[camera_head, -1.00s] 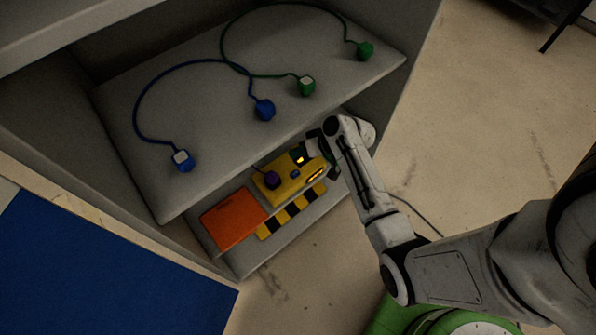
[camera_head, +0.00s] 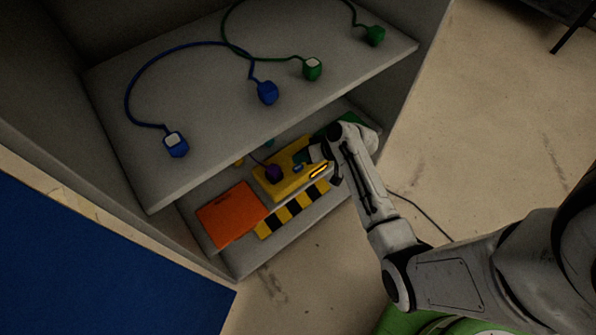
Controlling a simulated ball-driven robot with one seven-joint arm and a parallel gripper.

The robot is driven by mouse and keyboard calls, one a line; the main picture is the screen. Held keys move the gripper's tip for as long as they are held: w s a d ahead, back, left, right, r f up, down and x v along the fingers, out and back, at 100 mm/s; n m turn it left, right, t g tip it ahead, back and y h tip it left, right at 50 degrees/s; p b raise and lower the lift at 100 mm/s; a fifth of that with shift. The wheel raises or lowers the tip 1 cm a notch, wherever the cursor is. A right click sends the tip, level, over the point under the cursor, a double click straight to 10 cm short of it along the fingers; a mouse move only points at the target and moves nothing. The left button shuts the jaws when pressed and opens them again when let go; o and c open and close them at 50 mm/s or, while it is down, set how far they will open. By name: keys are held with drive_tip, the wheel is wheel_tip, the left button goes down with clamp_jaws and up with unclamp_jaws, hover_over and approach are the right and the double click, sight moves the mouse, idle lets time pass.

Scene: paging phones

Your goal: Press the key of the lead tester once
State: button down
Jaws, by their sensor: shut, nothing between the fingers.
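The yellow lead tester (camera_head: 268,189) lies on the lower shelf, with a purple plug (camera_head: 274,173) at its left part and a glowing orange-yellow strip (camera_head: 319,171) at its right end. A small blue key (camera_head: 298,168) shows on its top. My gripper (camera_head: 306,158) reaches in from the right and is shut and empty. Its dark tips are over the tester's top, close beside the blue key. I cannot tell whether they touch it. The gripper and wrist hide the tester's right back part.
An orange box (camera_head: 230,215) lies left of the tester, and a black-and-yellow striped band (camera_head: 292,210) runs along its front. The upper shelf (camera_head: 200,95) overhangs behind, holding a blue lead (camera_head: 176,144) and a green lead (camera_head: 312,69). Open floor lies right.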

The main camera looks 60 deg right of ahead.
sight(301, 168)
drive_tip(key=shift+f+b, duration=0.35)
drive_tip(key=shift+f, duration=0.5)
drive_tip(key=shift+f, duration=0.1)
idle(1.3)
drive_tip(key=shift+f, duration=0.3)
drive_tip(key=shift+f+b, duration=0.45)
drive_tip(key=shift+b, duration=0.15)
idle(0.8)
drive_tip(key=shift+r, duration=0.1)
drive_tip(key=shift+r+p, duration=0.8)
drive_tip(key=shift+p, duration=0.05)
wheel_tip(301, 168, up, 5)
drive_tip(key=p, duration=0.4)
drive_tip(key=shift+p, duration=0.3)
